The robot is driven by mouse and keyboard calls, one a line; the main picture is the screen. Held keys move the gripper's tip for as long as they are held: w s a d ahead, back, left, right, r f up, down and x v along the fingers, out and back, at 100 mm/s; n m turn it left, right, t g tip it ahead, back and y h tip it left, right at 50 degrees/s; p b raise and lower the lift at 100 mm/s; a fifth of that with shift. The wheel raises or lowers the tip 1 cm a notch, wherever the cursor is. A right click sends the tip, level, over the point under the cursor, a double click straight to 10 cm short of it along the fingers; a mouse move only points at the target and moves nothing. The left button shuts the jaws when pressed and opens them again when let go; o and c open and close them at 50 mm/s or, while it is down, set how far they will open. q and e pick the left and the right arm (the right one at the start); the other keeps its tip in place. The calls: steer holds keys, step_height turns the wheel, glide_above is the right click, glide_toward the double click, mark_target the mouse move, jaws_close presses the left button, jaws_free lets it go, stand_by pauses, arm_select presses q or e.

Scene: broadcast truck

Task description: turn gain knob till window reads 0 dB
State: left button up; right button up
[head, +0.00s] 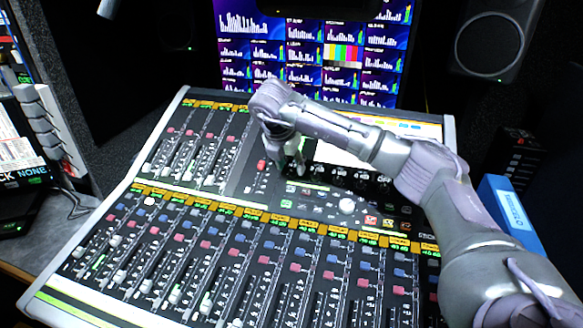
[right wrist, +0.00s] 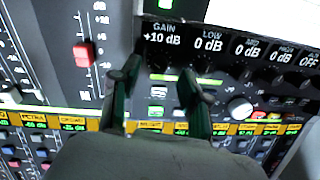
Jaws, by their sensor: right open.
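The gain window (right wrist: 163,34) in the right wrist view reads +10 dB. It is the leftmost of a row of small windows on the mixing console (head: 447,134). My right gripper (head: 297,160) reaches over the console in the head view. In the right wrist view its two dark fingers (right wrist: 160,82) are spread apart, with their tips just below the gain window. The gain knob itself is not clearly seen there; the area between the fingertips is dark. I cannot tell whether the fingers touch it. My left gripper is not in view.
To the right of gain, the low window (right wrist: 208,44) reads 0 dB, with more windows and dark knobs beyond. A white knob (right wrist: 240,107) and a red fader cap (right wrist: 84,54) are near the fingers. Monitors (head: 310,50) stand behind the console.

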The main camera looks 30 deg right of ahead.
mark_target(293, 173)
steer(key=shift+x, duration=1.25)
jaws_close()
steer(key=shift+n, duration=0.3)
steer(key=n, duration=0.5)
steer(key=shift+n, duration=0.3)
steer(key=n, duration=0.5)
steer(key=shift+n+t, duration=0.3)
steer(key=shift+a, duration=0.1)
jaws_free()
